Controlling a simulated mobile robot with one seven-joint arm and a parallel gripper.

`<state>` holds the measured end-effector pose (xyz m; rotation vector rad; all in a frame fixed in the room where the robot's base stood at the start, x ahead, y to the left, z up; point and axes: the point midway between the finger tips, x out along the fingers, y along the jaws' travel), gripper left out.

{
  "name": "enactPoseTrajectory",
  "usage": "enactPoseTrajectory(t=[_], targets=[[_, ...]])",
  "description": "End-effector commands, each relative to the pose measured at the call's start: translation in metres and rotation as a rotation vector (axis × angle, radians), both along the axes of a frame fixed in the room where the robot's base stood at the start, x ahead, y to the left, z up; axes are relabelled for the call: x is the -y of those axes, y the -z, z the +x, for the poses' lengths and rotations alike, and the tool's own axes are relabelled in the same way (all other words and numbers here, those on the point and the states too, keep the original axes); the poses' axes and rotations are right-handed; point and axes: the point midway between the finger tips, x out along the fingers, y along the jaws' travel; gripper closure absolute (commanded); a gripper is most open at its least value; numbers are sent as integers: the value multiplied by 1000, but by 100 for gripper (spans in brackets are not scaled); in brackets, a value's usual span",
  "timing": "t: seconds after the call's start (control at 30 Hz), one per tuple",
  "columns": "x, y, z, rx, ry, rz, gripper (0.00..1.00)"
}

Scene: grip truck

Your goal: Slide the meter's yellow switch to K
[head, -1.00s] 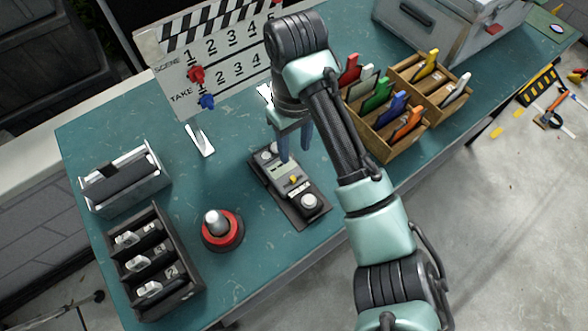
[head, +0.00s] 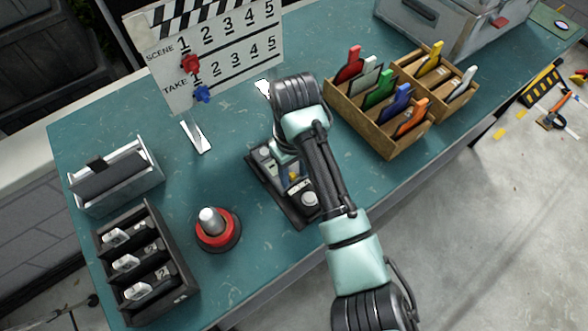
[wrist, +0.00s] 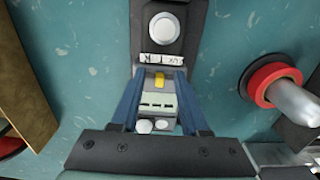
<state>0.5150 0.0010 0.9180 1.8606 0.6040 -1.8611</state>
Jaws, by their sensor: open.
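The meter (head: 265,163) is a grey device in a dark base on the teal table, partly hidden by my arm in the head view. A round white knob (wrist: 164,27) is above the strip.
A red-based button post (head: 217,230) stands left of the meter. A black slotted rack (head: 148,265) and a grey holder (head: 115,178) are farther left. A clapperboard (head: 215,55) stands behind, and a wooden box of coloured tags (head: 390,143) to the right.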

Motion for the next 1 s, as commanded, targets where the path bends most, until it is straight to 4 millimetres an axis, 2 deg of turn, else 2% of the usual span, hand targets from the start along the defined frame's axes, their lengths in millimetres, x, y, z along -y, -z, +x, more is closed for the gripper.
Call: enactPoseTrajectory(t=[0.07, 0.3, 0.33, 1.0], targets=[[0, 0, 0, 0, 0, 0, 55], [0, 0, 0, 0, 0, 0, 96], [0, 0, 0, 0, 0, 0, 100], [0, -1, 0, 1, 0, 1, 100]])
